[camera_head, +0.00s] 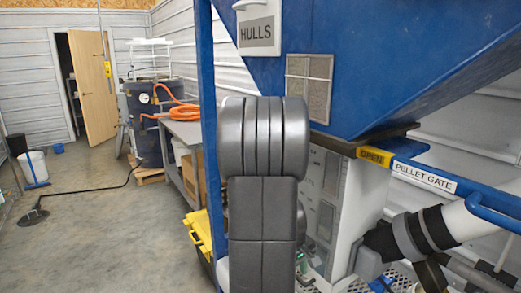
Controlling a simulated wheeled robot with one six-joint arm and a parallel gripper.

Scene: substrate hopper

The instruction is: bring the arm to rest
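A grey jointed link of my own arm (262,190) stands upright in the middle of the camera_head view, in front of the blue hopper (400,60). Its rounded top joint is level with the lower part of the hopper. My gripper does not show in this view, so I cannot see its fingers or whether it holds anything. The arm hides part of the hopper's frame and the machine behind it.
A "HULLS" sign (257,32) and a blue bar labelled "PELLET GATE" (425,178) are on the hopper. A white pipe (470,222) lies at right. A metal table (186,133), a yellow crate (196,232) and a bucket (35,168) are left. Open floor lies front left.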

